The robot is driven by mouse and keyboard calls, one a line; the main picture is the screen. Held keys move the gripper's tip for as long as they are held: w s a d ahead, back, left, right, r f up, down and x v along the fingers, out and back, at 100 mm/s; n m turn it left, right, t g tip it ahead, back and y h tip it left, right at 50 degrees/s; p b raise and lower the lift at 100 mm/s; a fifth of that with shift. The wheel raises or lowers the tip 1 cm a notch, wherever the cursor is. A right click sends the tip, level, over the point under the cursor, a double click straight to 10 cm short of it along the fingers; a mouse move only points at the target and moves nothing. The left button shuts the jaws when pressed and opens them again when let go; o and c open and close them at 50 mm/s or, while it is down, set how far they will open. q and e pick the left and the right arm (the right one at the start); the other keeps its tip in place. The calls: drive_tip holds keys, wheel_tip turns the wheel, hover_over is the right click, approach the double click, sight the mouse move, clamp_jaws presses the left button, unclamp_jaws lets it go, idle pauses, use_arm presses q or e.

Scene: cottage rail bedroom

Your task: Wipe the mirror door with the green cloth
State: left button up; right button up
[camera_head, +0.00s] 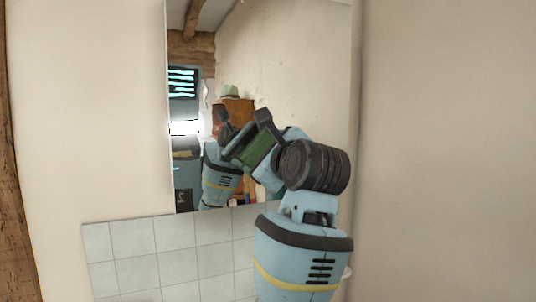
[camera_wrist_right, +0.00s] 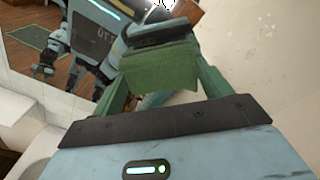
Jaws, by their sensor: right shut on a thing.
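The mirror door (camera_head: 300,60) hangs on the wall and fills the upper middle of the head view. My right gripper (camera_head: 250,143) is raised in front of its lower part, shut on the green cloth (camera_head: 256,158). In the right wrist view the green cloth (camera_wrist_right: 160,72) hangs between the fingers, close to the mirror. I cannot tell for certain whether the cloth touches the glass. Part of the cloth is hidden by my gripper and wrist in the head view. My left gripper shows directly in neither view.
White wall tiles (camera_head: 175,258) lie below the mirror. Plain wall (camera_head: 440,130) stands to the right, and a wooden post (camera_head: 14,200) is at the left edge. The mirror reflects my body, a wooden cabinet with a hat on it, and ceiling beams.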

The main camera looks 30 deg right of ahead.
drive_tip(key=shift+s+d+r, duration=0.1)
drive_tip(key=shift+d+r, duration=0.1)
drive_tip(key=shift+d, duration=0.8)
drive_tip(key=shift+d+r, duration=0.15)
drive_tip(key=shift+d, duration=0.8)
drive_tip(key=shift+d, duration=0.15)
drive_tip(key=shift+d, duration=1.7)
drive_tip(key=d, duration=0.3)
drive_tip(key=shift+s+d, duration=0.2)
drive_tip(key=shift+d, duration=0.2)
drive_tip(key=shift+a, duration=0.1)
